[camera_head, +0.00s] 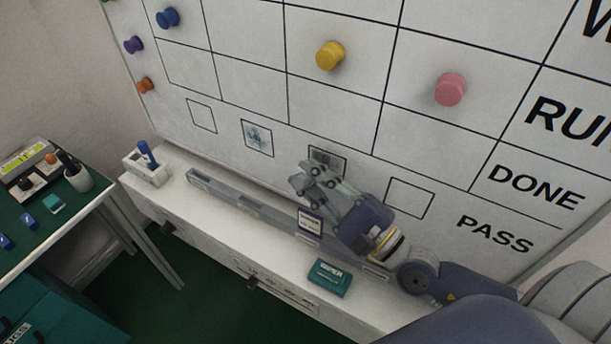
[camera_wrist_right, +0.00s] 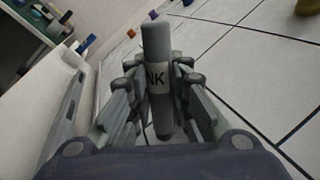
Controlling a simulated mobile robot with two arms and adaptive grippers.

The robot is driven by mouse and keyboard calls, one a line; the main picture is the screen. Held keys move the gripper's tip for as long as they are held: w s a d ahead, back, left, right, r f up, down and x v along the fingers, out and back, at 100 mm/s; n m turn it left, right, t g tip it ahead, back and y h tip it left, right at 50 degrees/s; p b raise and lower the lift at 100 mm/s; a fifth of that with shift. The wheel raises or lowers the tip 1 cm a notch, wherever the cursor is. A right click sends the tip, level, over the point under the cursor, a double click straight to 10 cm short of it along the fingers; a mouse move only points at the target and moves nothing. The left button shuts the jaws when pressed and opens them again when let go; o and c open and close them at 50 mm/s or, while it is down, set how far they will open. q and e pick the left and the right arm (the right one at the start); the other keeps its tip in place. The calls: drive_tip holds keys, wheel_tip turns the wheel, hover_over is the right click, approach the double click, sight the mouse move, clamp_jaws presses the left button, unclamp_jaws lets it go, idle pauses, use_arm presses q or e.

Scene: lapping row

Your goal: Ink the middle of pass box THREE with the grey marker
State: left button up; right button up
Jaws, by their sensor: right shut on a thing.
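The whiteboard's PASS row (camera_head: 495,234) has a line of square boxes low on the board. The third box from the left (camera_head: 340,160) is partly covered by my right gripper (camera_head: 308,178), and some dark grey shows inside it. The second box (camera_head: 257,138) holds a blue scribble; the first (camera_head: 201,116) and the rightmost (camera_head: 409,198) look blank. In the right wrist view my right gripper (camera_wrist_right: 158,95) is shut on the grey marker (camera_wrist_right: 157,45), which has a white label reading "NK". I cannot tell whether its tip touches the board. My left gripper is not in view.
Below the board a white ledge carries a grey rail (camera_head: 240,205), a teal wiper (camera_head: 330,279) and a white holder (camera_head: 146,168) with a blue marker. Coloured magnets, such as a yellow one (camera_head: 330,55), sit higher up. A green-topped table (camera_head: 40,230) stands at left.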

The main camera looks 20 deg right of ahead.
drive_tip(key=shift+r+b, duration=0.3)
drive_tip(key=shift+r, duration=0.65)
drive_tip(key=shift+s+d+f+b, duration=0.2)
drive_tip(key=shift+s+d+b, duration=0.15)
drive_tip(key=shift+b, duration=0.15)
drive_tip(key=shift+s+d+r+b, duration=0.25)
drive_tip(key=shift+s+d+b, duration=0.5)
drive_tip(key=shift+s, duration=0.2)
idle(1.0)
